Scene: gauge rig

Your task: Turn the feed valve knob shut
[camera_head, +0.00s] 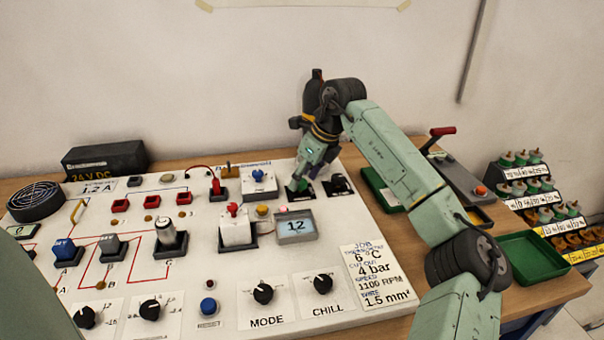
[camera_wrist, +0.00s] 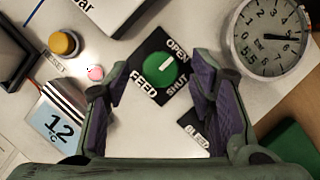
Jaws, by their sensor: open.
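The feed valve knob (camera_wrist: 158,72) is a round green knob with a white pointer bar on a black plate marked FEED, OPEN and SHUT. In the wrist view its pointer slants up and right, toward the OPEN word. My gripper (camera_wrist: 157,82) is open, with one purple-padded finger on each side of the knob; the pads show a gap to it. In the head view my gripper (camera_head: 303,180) is low over the back right of the white panel, largely hiding the feed plate. I cannot tell its exact height above the knob.
A black plate marked BLEED (camera_wrist: 195,132) lies beside the feed plate, close to my right finger. A round dial gauge (camera_wrist: 276,38) is at the upper right. A small display reading 12 (camera_head: 296,226) and a yellow button (camera_wrist: 64,43) are nearby. A green tray (camera_head: 532,258) stands right.

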